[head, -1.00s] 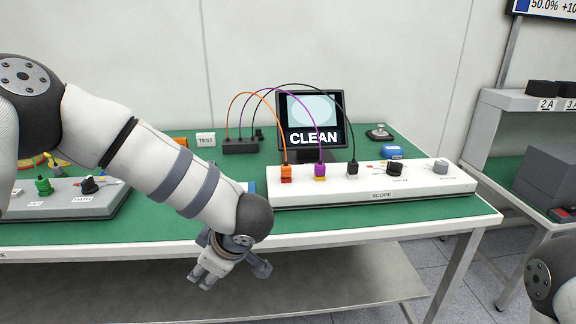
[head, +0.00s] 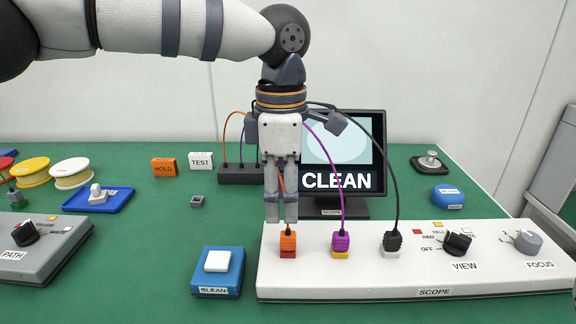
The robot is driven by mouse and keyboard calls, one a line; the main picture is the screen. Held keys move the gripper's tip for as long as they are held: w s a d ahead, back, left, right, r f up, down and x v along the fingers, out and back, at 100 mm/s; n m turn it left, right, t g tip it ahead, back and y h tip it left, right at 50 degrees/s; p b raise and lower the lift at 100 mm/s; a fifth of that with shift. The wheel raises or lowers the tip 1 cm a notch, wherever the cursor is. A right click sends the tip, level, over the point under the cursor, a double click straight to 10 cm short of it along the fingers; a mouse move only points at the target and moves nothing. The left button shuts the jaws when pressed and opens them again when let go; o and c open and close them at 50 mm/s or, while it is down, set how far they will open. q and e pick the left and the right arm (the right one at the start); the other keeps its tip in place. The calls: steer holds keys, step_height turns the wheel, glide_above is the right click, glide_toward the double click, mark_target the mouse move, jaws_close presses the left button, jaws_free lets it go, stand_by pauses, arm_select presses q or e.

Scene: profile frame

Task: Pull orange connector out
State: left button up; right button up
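The orange connector (head: 288,243) stands upright in the orange socket at the left end of the white SCOPE panel (head: 420,276). Its orange cable rises behind my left gripper (head: 282,220). That gripper points down just above the connector, and its fingertips appear slightly above the connector's top. The fingers look close together from this side, and I cannot tell how far apart they are. No hold on the connector is visible. My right gripper is out of view.
A purple connector (head: 340,242) and a black connector (head: 391,243) stand to the right on the panel, with arching cables. A monitor (head: 376,183) reading CLEAN stands behind. A blue box with a white button (head: 217,270) is at front left. VIEW (head: 457,244) and FOCUS (head: 528,242) knobs sit further right.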

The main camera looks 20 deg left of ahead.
mark_target(283, 234)
arm_select(q)
step_height(283, 234, down, 9)
steer(key=shift+w+r, duration=0.15)
steer(key=shift+r, duration=0.05)
jaws_close()
